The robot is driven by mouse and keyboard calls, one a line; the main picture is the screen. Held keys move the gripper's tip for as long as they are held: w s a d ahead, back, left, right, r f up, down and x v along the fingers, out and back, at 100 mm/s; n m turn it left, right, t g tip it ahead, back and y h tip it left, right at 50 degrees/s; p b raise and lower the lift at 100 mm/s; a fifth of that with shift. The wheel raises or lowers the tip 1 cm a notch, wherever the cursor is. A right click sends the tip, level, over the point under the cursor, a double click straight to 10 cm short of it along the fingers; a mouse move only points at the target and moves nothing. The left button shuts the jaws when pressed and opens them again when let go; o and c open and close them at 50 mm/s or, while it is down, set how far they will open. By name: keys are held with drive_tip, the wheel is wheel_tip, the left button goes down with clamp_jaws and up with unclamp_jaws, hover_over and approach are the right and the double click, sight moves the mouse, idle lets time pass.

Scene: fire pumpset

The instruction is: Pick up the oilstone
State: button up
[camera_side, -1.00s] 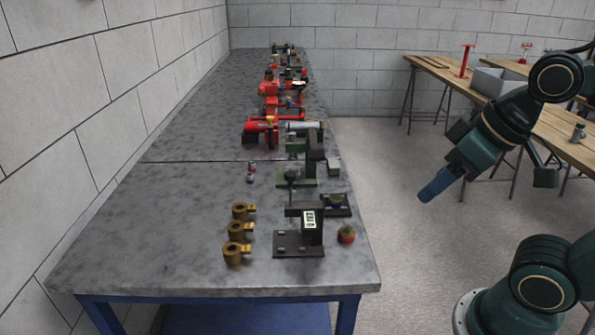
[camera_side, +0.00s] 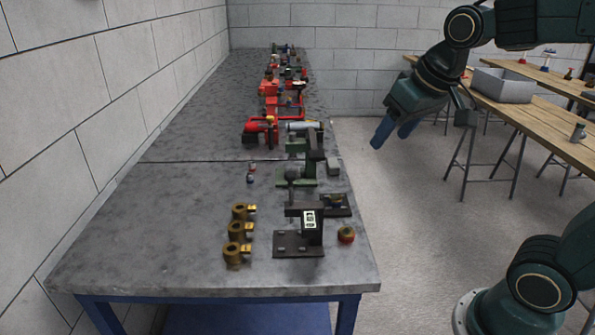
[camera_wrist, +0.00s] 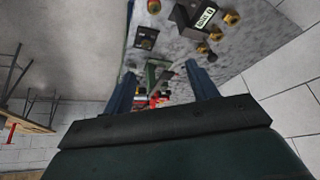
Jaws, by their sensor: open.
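I cannot tell for certain which item is the oilstone. A small grey block (camera_side: 333,167) lies near the bench's right edge, beside a green stand (camera_side: 303,172); it may be the oilstone. A flat dark tray-like piece (camera_side: 337,206) with a small item on it lies nearer the camera; it also shows in the wrist view (camera_wrist: 146,38). My gripper (camera_side: 392,136) is in the air to the right of the bench, its blue fingers pointing down and left. In the wrist view my gripper (camera_wrist: 161,70) is open with nothing held, the bench items beyond its fingers.
A wooden table (camera_side: 545,125) with a grey bin (camera_side: 503,85) stands at right. The bench's left part is clear.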

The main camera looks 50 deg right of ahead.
drive_tip(key=w+d+m, duration=0.2)
drive_tip(key=w+d, duration=0.2)
drive_tip(key=w, duration=0.5)
drive_tip(key=m+g+h, duration=0.2)
drive_tip(key=m, duration=0.3)
hover_over(333, 162)
drive_tip(key=s+a, duration=0.2)
drive_tip(key=shift+w+d+f, duration=0.1)
drive_tip(key=shift+d+f, duration=0.05)
drive_tip(key=shift+f, duration=5.7)
drive_tip(key=shift+w+d+f, duration=0.1)
drive_tip(key=shift+f, duration=5.7)
drive_tip(key=shift+x, duration=2.6)
drive_tip(key=shift+s, duration=0.1)
drive_tip(key=shift+a, duration=0.1)
